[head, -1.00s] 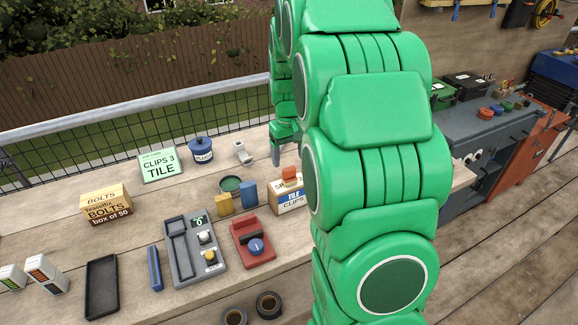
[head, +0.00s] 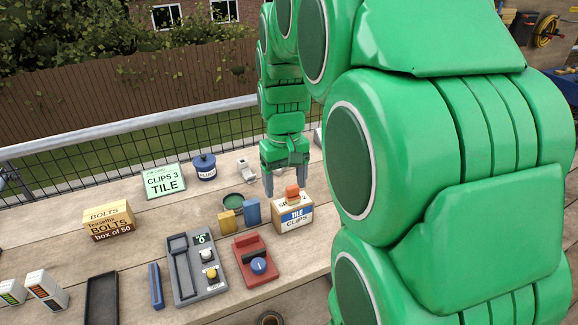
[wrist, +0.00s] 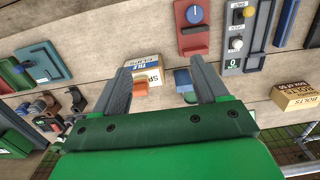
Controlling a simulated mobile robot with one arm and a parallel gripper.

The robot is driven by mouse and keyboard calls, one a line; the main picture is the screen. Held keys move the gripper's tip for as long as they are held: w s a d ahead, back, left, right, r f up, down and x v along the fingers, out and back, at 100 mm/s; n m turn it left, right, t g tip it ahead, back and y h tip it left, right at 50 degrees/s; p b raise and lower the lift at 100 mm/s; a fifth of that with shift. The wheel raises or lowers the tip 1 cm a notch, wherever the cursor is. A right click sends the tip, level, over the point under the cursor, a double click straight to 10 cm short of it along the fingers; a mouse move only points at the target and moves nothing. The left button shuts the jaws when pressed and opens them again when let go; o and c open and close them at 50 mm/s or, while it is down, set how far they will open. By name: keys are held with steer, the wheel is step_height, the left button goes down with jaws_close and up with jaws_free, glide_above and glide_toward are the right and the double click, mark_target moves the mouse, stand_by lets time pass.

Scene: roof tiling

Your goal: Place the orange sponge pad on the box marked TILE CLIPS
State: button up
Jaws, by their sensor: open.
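The orange sponge pad (head: 292,190) rests on top of the box marked TILE CLIPS (head: 293,219), at its upper side. My gripper (head: 286,186) is open, with its fingers pointing down around the pad's place in the head view; whether they touch it I cannot tell. In the wrist view the orange pad (wrist: 140,87) lies between the two fingers, nearer the left one, and the box (wrist: 143,65) shows beyond it. The gap between the fingers (wrist: 160,66) holds nothing gripped.
A blue block (head: 251,211) and a yellow block (head: 231,219) stand left of the box. A red device (head: 252,262) lies in front of it.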

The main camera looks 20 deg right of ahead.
steer(key=s+a, duration=0.4)
steer(key=s, duration=0.8)
steer(key=s+a+f+g, duration=0.1)
steer(key=s+a, duration=0.2)
steer(key=s, duration=1)
steer(key=shift+a, duration=0.4)
